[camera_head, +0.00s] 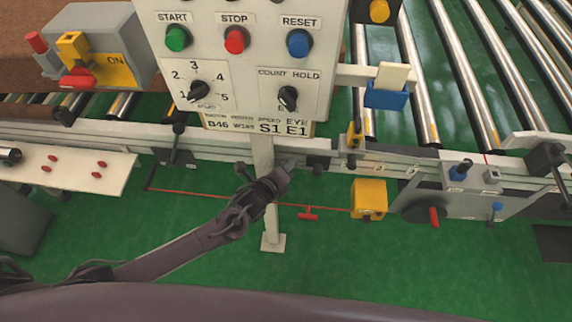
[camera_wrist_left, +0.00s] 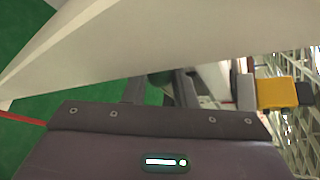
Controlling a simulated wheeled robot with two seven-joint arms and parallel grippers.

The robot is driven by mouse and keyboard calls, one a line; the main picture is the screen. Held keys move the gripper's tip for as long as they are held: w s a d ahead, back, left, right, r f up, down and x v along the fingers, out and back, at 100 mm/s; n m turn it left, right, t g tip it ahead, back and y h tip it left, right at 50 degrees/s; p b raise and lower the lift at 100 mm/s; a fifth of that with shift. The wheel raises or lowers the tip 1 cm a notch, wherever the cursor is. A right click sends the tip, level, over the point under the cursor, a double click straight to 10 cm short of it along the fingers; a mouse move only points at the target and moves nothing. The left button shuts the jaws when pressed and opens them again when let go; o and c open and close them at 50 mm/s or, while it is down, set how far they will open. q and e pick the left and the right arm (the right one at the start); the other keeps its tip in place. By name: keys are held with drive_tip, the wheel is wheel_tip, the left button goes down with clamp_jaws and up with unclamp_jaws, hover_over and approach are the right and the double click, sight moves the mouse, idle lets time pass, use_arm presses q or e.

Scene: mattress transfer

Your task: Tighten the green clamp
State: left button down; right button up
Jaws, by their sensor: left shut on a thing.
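My left gripper (camera_head: 288,166) reaches in from the lower left to the near side rail of the conveyor, just right of the white post. Its fingers (camera_wrist_left: 160,90) show in the left wrist view, close together around a small dark green part, which looks like the green clamp (camera_wrist_left: 159,79). Most of the clamp is hidden by the fingers. In the head view the clamp cannot be told apart from the dark gripper and rail fittings. My right gripper is in neither view.
The control panel (camera_head: 240,60) stands on its post (camera_head: 262,190) close to the left arm. A yellow box (camera_head: 369,198) hangs below the rail to the right, with a red pull handle (camera_head: 308,214) on a cord. A white shelf (camera_head: 70,165) lies left. Green floor is open below.

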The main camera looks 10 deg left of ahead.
use_arm(q)
drive_tip(key=shift+r, duration=0.1)
idle(0.3)
drive_tip(key=c, duration=1.2)
unclamp_jaws()
drive_tip(key=shift+o, duration=0.2)
drive_tip(key=v, duration=0.7)
drive_tip(key=shift+s+r, duration=0.15)
drive_tip(key=shift+s, duration=0.2)
